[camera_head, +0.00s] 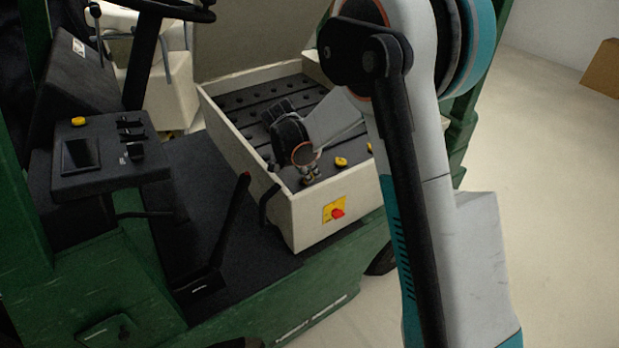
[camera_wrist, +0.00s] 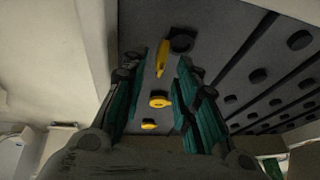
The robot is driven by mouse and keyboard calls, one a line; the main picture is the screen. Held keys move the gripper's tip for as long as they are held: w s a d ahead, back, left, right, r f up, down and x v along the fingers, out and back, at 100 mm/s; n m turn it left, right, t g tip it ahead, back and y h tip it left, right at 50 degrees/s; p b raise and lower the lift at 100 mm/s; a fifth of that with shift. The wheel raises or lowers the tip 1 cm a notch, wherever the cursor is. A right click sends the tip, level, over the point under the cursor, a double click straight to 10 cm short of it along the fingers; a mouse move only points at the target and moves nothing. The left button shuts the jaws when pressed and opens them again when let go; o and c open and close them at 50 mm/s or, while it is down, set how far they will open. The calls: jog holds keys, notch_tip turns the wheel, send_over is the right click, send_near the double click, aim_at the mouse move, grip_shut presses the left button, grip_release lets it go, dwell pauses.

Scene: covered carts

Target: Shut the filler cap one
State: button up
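In the wrist view, several yellow filler caps lie in a row on a dark strip. The farthest cap (camera_wrist: 162,62) looks raised on edge beside a round black opening (camera_wrist: 181,43), so it appears open. A middle cap (camera_wrist: 160,100) and a nearer cap (camera_wrist: 148,125) look flat. I cannot read which is number one. My gripper (camera_wrist: 155,88) is open, its green-padded fingers on either side of the row with nothing held. In the head view my gripper (camera_head: 308,174) is low over the strip's left end, partly hiding it; another yellow cap (camera_head: 341,161) shows to its right.
The caps sit inside an open cream-walled battery box (camera_head: 300,220) on a green cart (camera_head: 290,310). A red knob on a yellow plate (camera_head: 335,210) is on its front wall. A red-tipped lever (camera_head: 236,210) and a control panel (camera_head: 110,160) stand left.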

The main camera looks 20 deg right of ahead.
jog(key=shift+x, duration=1.25)
jog(key=shift+c, duration=0.6)
grip_shut()
jog(key=g, duration=0.1)
jog(key=w+g+h, duration=0.1)
jog(key=shift+w+a+n+g, duration=0.2)
jog(key=shift+w+n+g, duration=0.05)
jog(key=shift+n+g, duration=0.15)
jog(key=shift+w+a+f+n+g+h, duration=0.15)
jog(key=shift+w+g+h, duration=0.1)
jog(key=shift+g, duration=0.4)
jog(key=shift+w+r+n+g+h, duration=0.1)
jog(key=shift+w+g+h, duration=0.15)
jog(key=shift+g, duration=0.35)
jog(key=shift+w+a+f+n+g+h, duration=0.15)
jog(key=shift+w+g+h, duration=0.1)
jog(key=shift+g, duration=0.4)
